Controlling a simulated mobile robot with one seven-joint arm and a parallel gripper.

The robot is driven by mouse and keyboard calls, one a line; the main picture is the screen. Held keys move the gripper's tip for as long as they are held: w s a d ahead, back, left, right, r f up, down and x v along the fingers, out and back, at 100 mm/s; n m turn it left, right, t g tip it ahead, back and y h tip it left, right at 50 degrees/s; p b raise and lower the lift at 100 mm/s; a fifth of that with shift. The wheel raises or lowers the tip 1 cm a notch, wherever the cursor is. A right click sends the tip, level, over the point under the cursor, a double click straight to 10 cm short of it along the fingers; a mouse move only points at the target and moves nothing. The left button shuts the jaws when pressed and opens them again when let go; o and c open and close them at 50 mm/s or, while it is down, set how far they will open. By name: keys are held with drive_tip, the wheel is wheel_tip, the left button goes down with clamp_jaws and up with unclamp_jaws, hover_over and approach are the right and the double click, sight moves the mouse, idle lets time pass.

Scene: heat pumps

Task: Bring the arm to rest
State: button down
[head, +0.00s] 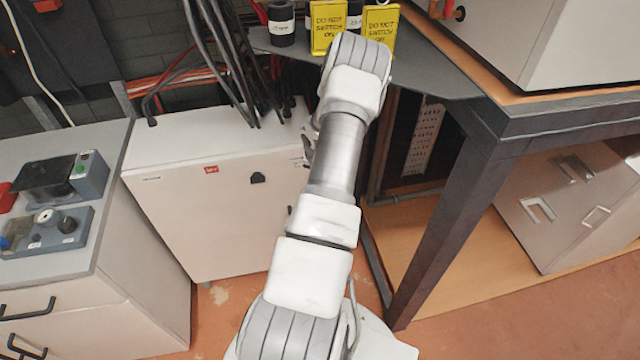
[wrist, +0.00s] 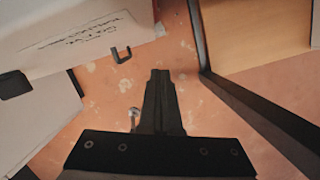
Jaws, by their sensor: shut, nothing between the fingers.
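My arm reaches up and forward through the middle of the head view, bent at a grey and white joint near the top. My gripper (wrist: 160,76) shows in the wrist view as two dark fingers pressed together, with nothing between them. It points down over the reddish floor (wrist: 100,100) and appears apart from everything around it. In the head view the gripper is mostly or wholly hidden behind the arm.
A white cabinet (head: 220,225) stands left of the arm, with cables above it. A control box (head: 60,180) sits on a grey-topped unit at left. A dark table leg (head: 440,220) stands right. Yellow signs (head: 380,28) and a black cylinder (head: 281,22) are on the shelf behind.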

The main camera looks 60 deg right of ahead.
drive_tip(key=shift+s+v, duration=0.15)
drive_tip(key=shift+v, duration=1.05)
drive_tip(key=shift+s+v, duration=0.15)
drive_tip(key=shift+v, duration=1)
drive_tip(key=shift+d, duration=0.1)
